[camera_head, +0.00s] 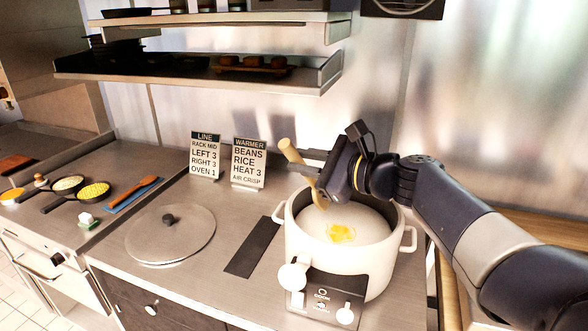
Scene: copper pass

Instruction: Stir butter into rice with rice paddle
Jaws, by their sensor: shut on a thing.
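The white rice warmer pot (300,255) stands open on the steel counter, with two side handles and a front control panel. White rice (372,222) fills it, and a yellow butter patch (340,233) lies on top near the middle. My gripper (318,182) is over the pot's back left rim, shut on the wooden rice paddle (291,151). The paddle is tilted, its handle end sticking up to the left and its lower part reaching down inside the pot. Whether its tip touches the rice I cannot tell.
The round steel lid (170,236) lies left of the pot, beside a dark strip (253,247). Two signs (249,163) stand behind. A wooden spatula (138,192), small pans (93,190) and a white cube (86,218) are further left. A shelf (200,75) hangs above.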

